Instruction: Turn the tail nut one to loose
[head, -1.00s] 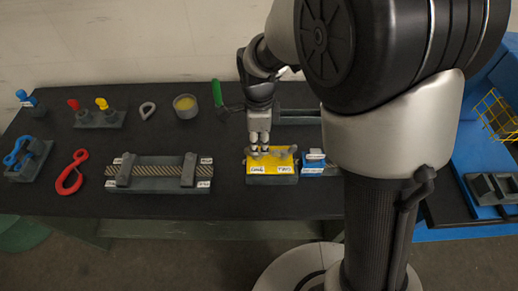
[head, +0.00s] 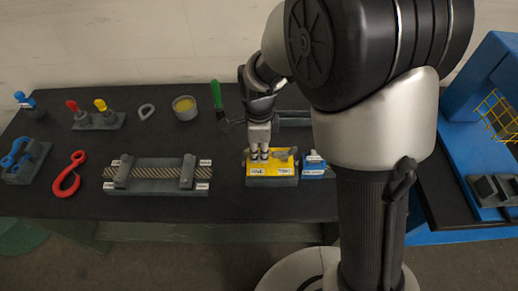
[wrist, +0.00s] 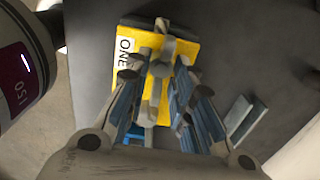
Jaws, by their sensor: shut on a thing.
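The yellow block (head: 271,181) sits on the dark table, with white labels ONE (head: 257,170) and TWO (head: 284,170) on it. My gripper (head: 257,157) points down over its left half, above the ONE label. In the wrist view the gripper (wrist: 158,72) is shut on tail nut one (wrist: 160,68), a grey part beside the ONE label (wrist: 125,55). The fingers hide part of this nut. Tail nut two (head: 283,158), also grey, stands on the block's right half, apart from the fingers.
A green-handled tool (head: 217,96) and a round tin (head: 185,107) are behind.

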